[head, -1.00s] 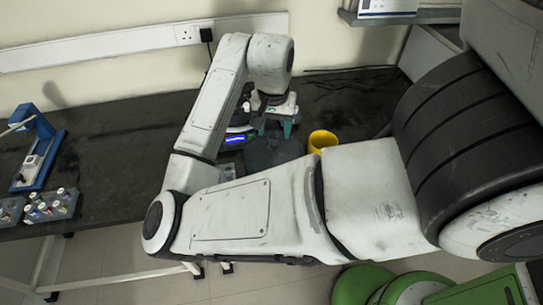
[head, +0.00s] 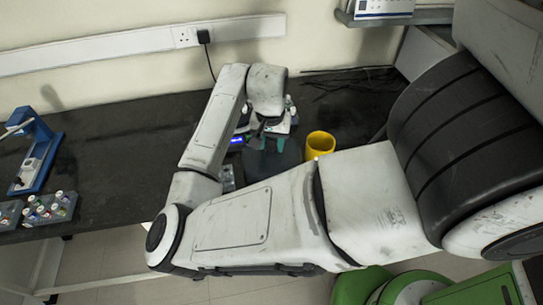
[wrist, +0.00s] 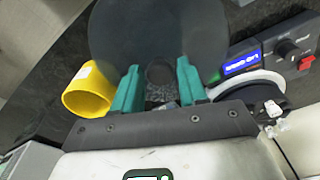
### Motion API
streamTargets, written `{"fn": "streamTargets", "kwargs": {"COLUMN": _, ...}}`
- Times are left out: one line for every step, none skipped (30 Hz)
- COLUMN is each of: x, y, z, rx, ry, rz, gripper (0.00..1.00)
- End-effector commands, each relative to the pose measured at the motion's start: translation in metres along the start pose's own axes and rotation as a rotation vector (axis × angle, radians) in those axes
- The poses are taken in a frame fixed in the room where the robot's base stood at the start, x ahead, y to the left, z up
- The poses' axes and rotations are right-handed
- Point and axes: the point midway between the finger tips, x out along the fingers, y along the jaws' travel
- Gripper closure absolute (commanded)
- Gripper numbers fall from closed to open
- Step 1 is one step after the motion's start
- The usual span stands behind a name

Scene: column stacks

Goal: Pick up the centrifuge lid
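A dark grey round lid (wrist: 160,28) with a small dark knob (wrist: 160,74) fills the top middle of the wrist view. In the head view the dark disc (head: 268,164) lies on the bench below my gripper. My gripper (wrist: 159,70) has two teal fingers, spread apart. The knob shows between them with a gap on each side. I cannot tell how far the fingertips are above the lid. In the head view my gripper (head: 270,131) is partly hidden by my wrist.
A yellow cup (wrist: 88,90) stands close beside the lid; it also shows in the head view (head: 320,144). A vial rack (head: 48,208) and blue apparatus (head: 40,152) are far left.

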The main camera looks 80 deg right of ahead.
Motion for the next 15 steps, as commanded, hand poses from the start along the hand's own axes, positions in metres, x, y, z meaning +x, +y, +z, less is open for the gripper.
{"fn": "streamTargets", "kwargs": {"x": -0.0001, "y": 0.0000, "z": 0.0000, "rx": 0.000, "ry": 0.000, "rz": 0.000, "gripper": 0.63}}
{"fn": "streamTargets", "kwargs": {"x": -0.0002, "y": 0.0000, "z": 0.0000, "rx": 0.000, "ry": 0.000, "rz": 0.000, "gripper": 0.66}}
{"fn": "streamTargets", "kwargs": {"x": -0.0002, "y": 0.0000, "z": 0.0000, "rx": 0.000, "ry": 0.000, "rz": 0.000, "gripper": 0.70}}
{"fn": "streamTargets", "kwargs": {"x": -0.0002, "y": 0.0000, "z": 0.0000, "rx": 0.000, "ry": 0.000, "rz": 0.000, "gripper": 0.73}}
{"fn": "streamTargets", "kwargs": {"x": -0.0002, "y": -0.0001, "z": 0.0000, "rx": 0.000, "ry": 0.000, "rz": 0.000, "gripper": 0.75}}
{"fn": "streamTargets", "kwargs": {"x": -0.0002, "y": -0.0001, "z": 0.0000, "rx": 0.000, "ry": 0.000, "rz": 0.000, "gripper": 0.79}}
{"fn": "streamTargets", "kwargs": {"x": -0.0002, "y": 0.0000, "z": 0.0000, "rx": 0.000, "ry": 0.000, "rz": 0.000, "gripper": 0.82}}
{"fn": "streamTargets", "kwargs": {"x": -0.0003, "y": -0.0001, "z": 0.0000, "rx": 0.000, "ry": 0.000, "rz": 0.000, "gripper": 0.85}}
{"fn": "streamTargets", "kwargs": {"x": -0.0003, "y": -0.0001, "z": 0.0000, "rx": 0.000, "ry": 0.000, "rz": 0.000, "gripper": 0.89}}
{"fn": "streamTargets", "kwargs": {"x": -0.0003, "y": -0.0001, "z": 0.0000, "rx": 0.000, "ry": 0.000, "rz": 0.000, "gripper": 0.92}}
{"fn": "streamTargets", "kwargs": {"x": -0.0003, "y": -0.0001, "z": 0.0000, "rx": 0.000, "ry": 0.000, "rz": 0.000, "gripper": 0.95}}
{"fn": "streamTargets", "kwargs": {"x": -0.0003, "y": -0.0001, "z": 0.0000, "rx": 0.000, "ry": 0.000, "rz": 0.000, "gripper": 0.98}}
{"fn": "streamTargets", "kwargs": {"x": -0.0003, "y": -0.0001, "z": 0.0000, "rx": 0.000, "ry": 0.000, "rz": 0.000, "gripper": 1.00}}
{"fn": "streamTargets", "kwargs": {"x": -0.0003, "y": -0.0001, "z": 0.0000, "rx": 0.000, "ry": 0.000, "rz": 0.000, "gripper": 1.00}}
{"fn": "streamTargets", "kwargs": {"x": -0.0003, "y": -0.0001, "z": 0.0000, "rx": 0.000, "ry": 0.000, "rz": 0.000, "gripper": 1.00}}
